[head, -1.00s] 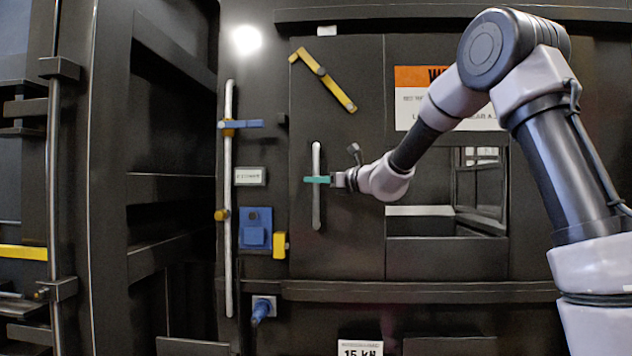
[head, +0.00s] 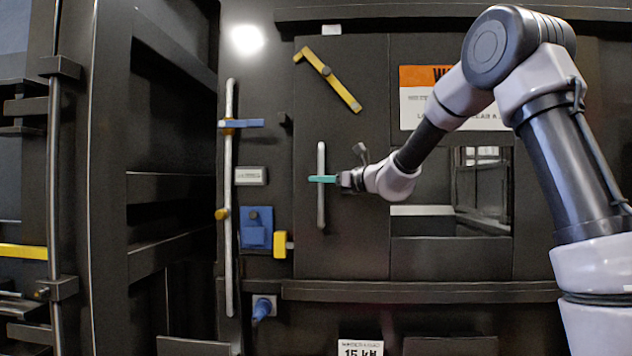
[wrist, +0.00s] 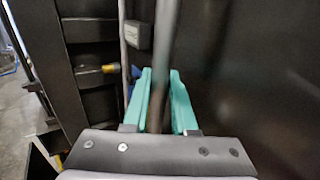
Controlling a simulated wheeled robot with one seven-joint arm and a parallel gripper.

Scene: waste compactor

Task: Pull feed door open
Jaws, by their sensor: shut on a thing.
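The feed door (head: 350,250) is a dark panel in the middle of the head view. Its upright grey bar handle (head: 321,212) stands near the door's left edge. My gripper (head: 322,179) reaches in from the right and its teal fingers are shut on the handle around mid-height. In the wrist view the handle (wrist: 167,35) runs between the two teal fingers (wrist: 160,85). A yellow latch bar (head: 340,90) slants across the door's upper left part, clear of the handle. The fingers hide a short part of the handle.
Left of the door stand a long upright rod (head: 229,180), a blue lever (head: 242,123), a blue box (head: 256,228) and a yellow block (head: 280,244). A ledge (head: 420,290) runs below the door. A window opening (head: 480,190) lies to the right.

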